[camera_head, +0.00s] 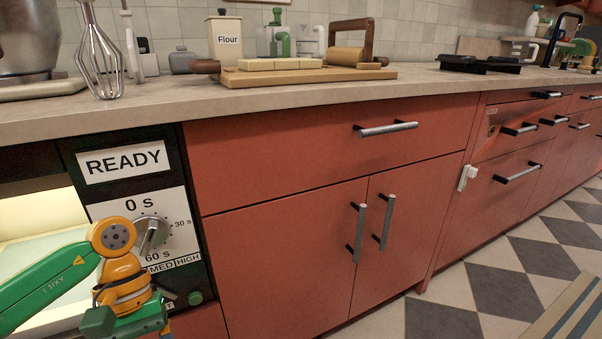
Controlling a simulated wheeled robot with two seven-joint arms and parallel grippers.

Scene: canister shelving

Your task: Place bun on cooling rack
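No bun and no cooling rack can be made out in the head view. My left arm comes in from the left, green and orange, in front of the oven panel. My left gripper (128,322) is low at the bottom edge of the picture, below the oven's dial. Its fingertips are cut off or hidden, so I cannot tell whether it is open or holds anything. My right gripper is not in view.
The oven panel (125,163) reads READY and 0 s, with a dial (152,232). A lit opening lies left of it. On the counter (300,97) are a whisk (100,55), a flour canister (226,40) and a wooden board (310,76). Red cabinets run right; tiled floor is open.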

